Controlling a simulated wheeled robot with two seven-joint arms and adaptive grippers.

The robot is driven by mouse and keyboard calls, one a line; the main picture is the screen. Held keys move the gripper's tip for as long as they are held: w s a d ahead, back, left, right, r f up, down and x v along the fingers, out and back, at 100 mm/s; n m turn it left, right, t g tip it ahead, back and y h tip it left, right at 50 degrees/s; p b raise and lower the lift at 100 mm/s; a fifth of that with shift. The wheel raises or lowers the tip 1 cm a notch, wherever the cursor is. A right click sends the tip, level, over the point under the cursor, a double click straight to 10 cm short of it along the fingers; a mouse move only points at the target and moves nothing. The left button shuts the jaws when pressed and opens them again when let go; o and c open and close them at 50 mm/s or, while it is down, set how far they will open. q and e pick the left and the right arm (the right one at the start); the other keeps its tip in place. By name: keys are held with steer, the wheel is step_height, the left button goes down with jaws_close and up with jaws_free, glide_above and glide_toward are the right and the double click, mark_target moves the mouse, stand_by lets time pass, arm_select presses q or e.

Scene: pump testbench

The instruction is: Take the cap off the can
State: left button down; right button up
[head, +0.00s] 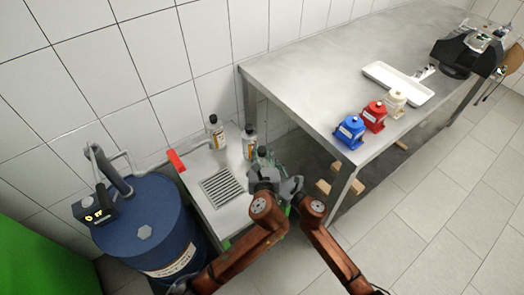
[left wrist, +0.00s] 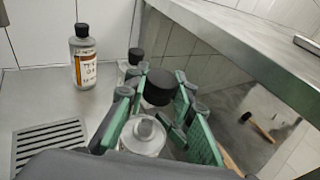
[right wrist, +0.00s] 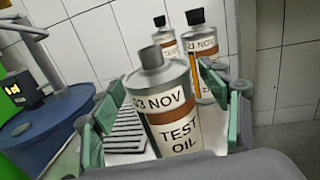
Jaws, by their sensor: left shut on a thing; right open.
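The near can (right wrist: 172,115), marked 03 NOV TEST OIL, stands upright between the spread fingers of my right gripper (right wrist: 165,125), which is open. Its grey neck is bare in the right wrist view. In the left wrist view its uncapped top (left wrist: 143,135) shows low between the green-padded fingers. My left gripper (left wrist: 157,100) is shut on a black cap (left wrist: 157,88), apart from the neck. In the head view my left gripper (head: 272,180) is over the bench corner and hides much of the can. The right gripper is mostly hidden there.
Two other cans with black caps, one at the back (head: 215,132) and one nearer (head: 249,141), stand on the low bench beside a drain grate (head: 223,187). A blue drum (head: 145,225) is at left. The steel table (head: 300,80) rises close on the right.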

steer(key=v, duration=1.2)
